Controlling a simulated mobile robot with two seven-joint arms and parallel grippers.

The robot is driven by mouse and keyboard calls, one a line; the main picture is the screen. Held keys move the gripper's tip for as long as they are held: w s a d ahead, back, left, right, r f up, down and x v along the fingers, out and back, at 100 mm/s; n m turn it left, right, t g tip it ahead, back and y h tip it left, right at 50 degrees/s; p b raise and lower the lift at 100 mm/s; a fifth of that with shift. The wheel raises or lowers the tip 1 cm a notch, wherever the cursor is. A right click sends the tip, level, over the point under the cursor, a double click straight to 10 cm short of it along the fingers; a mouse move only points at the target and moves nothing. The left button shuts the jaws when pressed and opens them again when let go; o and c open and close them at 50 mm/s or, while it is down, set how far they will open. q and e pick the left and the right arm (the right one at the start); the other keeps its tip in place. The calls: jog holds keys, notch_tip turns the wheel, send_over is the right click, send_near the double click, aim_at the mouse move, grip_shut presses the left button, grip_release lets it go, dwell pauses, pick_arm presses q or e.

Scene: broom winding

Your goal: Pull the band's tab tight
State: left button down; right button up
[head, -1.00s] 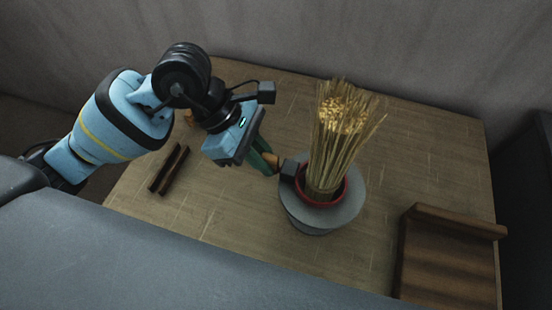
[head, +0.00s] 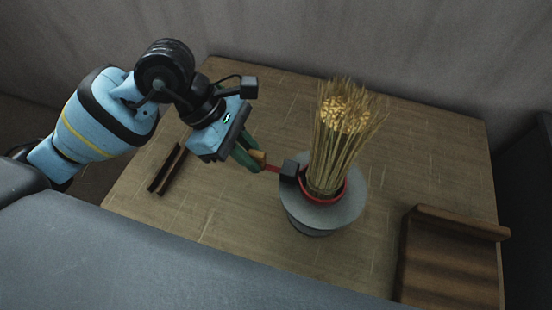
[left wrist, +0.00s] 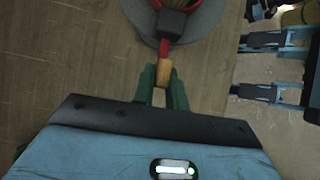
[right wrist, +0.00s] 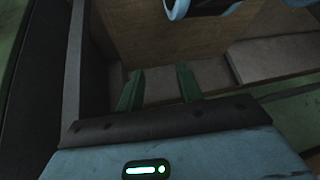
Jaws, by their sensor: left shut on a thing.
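A bundle of straw bristles (head: 340,130) stands upright in a red band (head: 325,197) on a round grey stand (head: 352,205). A dark block (head: 290,170) sits at the band's left side. A short length of red strap (head: 272,168) runs from the block to a tan tab (head: 259,156). My left gripper (head: 252,160) is shut on this tab, left of the stand. The left wrist view shows the tab (left wrist: 163,72) between the green fingertips, with the red strap (left wrist: 164,47) leading to the block (left wrist: 172,22). My right gripper (right wrist: 158,78) is open and empty, outside the head view.
Two dark sticks (head: 168,170) lie on the wooden table (head: 235,205) at left. A brown wooden rack (head: 448,262) stands at the front right. The table is clear behind the stand and to its right. A grey wall (head: 370,45) rises behind the table.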

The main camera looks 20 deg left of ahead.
pick_arm(q)
jog(key=shift+a, duration=0.45)
pick_arm(e)
jog(key=shift+f, duration=0.1)
pick_arm(q)
jog(key=shift+a, duration=0.6)
pick_arm(e)
jog(key=shift+s+f, duration=0.15)
jog(key=shift+s, duration=0.35)
pick_arm(q)
jog(key=c, duration=1)
grip_release()
pick_arm(e)
jog(key=shift+w, duration=0.4)
pick_arm(q)
jog(key=shift+r, duration=0.1)
pick_arm(e)
jog(key=shift+s, duration=0.1)
pick_arm(q)
jog(key=d+p+v, duration=0.1)
jog(key=p+v, duration=0.2)
jog(key=v, duration=0.4)
jog(key=shift+r, duration=0.5)
pick_arm(e)
jog(key=shift+w+r, duration=0.4)
jog(key=shift+r, duration=0.25)
jog(key=shift+w+r, duration=0.35)
jog(key=shift+r, duration=0.35)
jog(key=shift+w+r, duration=0.4)
jog(key=shift+r, duration=0.25)
